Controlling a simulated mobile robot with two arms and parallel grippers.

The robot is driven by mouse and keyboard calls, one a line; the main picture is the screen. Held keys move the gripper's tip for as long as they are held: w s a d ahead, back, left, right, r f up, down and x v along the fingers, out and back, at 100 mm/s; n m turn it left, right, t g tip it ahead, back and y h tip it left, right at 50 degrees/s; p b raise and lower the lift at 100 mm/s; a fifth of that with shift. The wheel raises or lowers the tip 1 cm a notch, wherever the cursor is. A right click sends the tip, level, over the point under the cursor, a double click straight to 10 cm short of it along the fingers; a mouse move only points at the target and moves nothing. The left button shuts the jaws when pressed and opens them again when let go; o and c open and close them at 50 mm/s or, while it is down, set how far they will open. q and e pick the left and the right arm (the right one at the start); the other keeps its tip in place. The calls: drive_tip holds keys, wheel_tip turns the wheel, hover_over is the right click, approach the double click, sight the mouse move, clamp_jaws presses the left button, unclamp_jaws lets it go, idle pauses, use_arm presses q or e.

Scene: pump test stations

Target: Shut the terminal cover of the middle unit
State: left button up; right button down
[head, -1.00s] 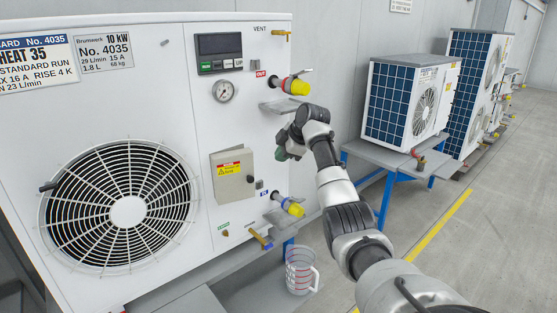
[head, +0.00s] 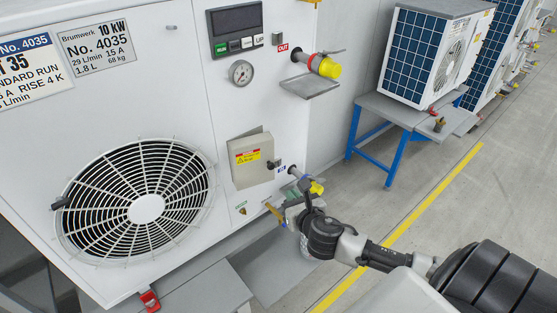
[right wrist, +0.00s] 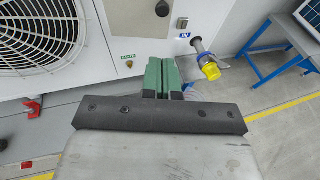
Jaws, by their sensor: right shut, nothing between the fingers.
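The terminal cover (head: 252,160), a small beige-grey box front with a yellow and red warning label, is on the front of the large white unit (head: 190,80) marked No. 4035. It looks slightly skewed from a grey plate behind its top edge; I cannot tell how far open it stands. Its lower part shows at the top of the right wrist view (right wrist: 122,12), with a dark knob at its right. My right gripper (head: 290,210) is below and right of the cover, apart from it. Its green fingers (right wrist: 158,68) are together and empty. My left gripper is not in view.
An upper yellow-capped valve (head: 328,67) has a small shelf below. Another unit on a blue-legged stand (head: 365,130) is at right. The floor between is clear.

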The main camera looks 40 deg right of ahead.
sight(271, 167)
drive_tip(key=p+x, duration=0.1)
drive_tip(key=x, duration=0.3)
drive_tip(key=r+x, duration=0.1)
drive_tip(key=x, duration=0.4)
drive_tip(key=p+x, duration=0.1)
drive_tip(key=x, duration=0.3)
drive_tip(key=shift+w+d+r+p, duration=0.1)
drive_tip(key=shift+w+r+p, duration=0.05)
drive_tip(key=shift+w+p, duration=0.2)
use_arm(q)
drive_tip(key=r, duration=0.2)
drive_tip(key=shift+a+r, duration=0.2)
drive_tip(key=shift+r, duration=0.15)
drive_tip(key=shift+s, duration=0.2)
use_arm(e)
drive_tip(key=shift+w, duration=0.1)
